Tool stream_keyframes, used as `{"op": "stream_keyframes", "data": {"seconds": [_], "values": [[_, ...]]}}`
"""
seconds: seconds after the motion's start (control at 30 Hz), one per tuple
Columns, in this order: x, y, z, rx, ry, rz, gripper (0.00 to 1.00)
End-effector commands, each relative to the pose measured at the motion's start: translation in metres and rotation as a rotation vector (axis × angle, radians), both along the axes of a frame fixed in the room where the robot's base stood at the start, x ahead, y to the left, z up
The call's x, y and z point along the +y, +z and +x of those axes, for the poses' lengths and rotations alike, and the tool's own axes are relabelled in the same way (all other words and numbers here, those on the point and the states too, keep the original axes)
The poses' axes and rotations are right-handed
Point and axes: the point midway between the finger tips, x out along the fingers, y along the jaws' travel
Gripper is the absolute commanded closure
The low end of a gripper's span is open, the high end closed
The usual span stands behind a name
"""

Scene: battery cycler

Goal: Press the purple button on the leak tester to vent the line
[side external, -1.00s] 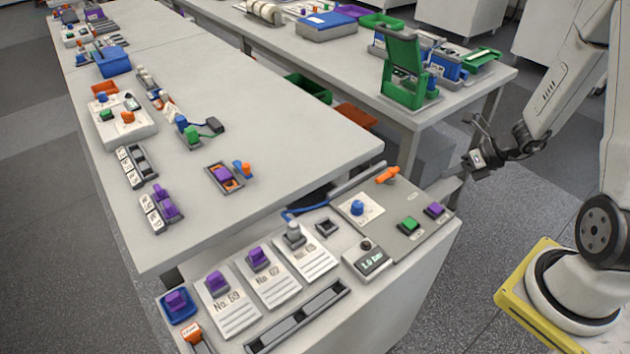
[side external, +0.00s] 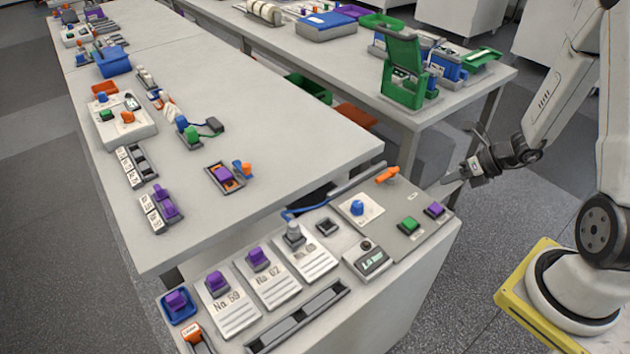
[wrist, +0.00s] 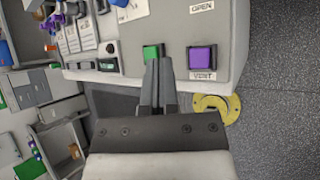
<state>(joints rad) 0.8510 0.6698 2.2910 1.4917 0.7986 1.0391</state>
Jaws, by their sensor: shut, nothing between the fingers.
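The purple button (side external: 434,210) is on the right end of the grey leak tester panel (side external: 440,233), right of a green button (side external: 408,224). In the wrist view the purple button (wrist: 202,58) is square, with a label reading VENT beside it. The green button (wrist: 152,52) shows just beyond my fingertips there. My gripper (side external: 449,182) is above and behind the purple button in the side view, apart from it. In the wrist view my gripper (wrist: 159,64) has its fingers together and empty, left of the purple button.
A green rack (side external: 403,70) stands on the back table. Space above the purple button looks clear.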

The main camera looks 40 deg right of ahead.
Motion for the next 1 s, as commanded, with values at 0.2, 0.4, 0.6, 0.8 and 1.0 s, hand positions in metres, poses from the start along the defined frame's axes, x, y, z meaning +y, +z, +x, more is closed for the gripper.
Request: {"op": "stream_keyframes", "data": {"seconds": [0.2,0.4,0.6,0.8,1.0], "values": [[0.000,-0.022,0.000,0.002,0.001,0.001,1.00],[0.000,-0.042,0.000,0.002,0.001,0.001,1.00],[0.000,-0.057,0.000,0.001,0.001,0.001,1.00],[0.000,-0.065,0.000,0.000,0.001,-0.001,1.00],[0.000,-0.066,0.000,-0.001,0.001,-0.001,1.00]]}}
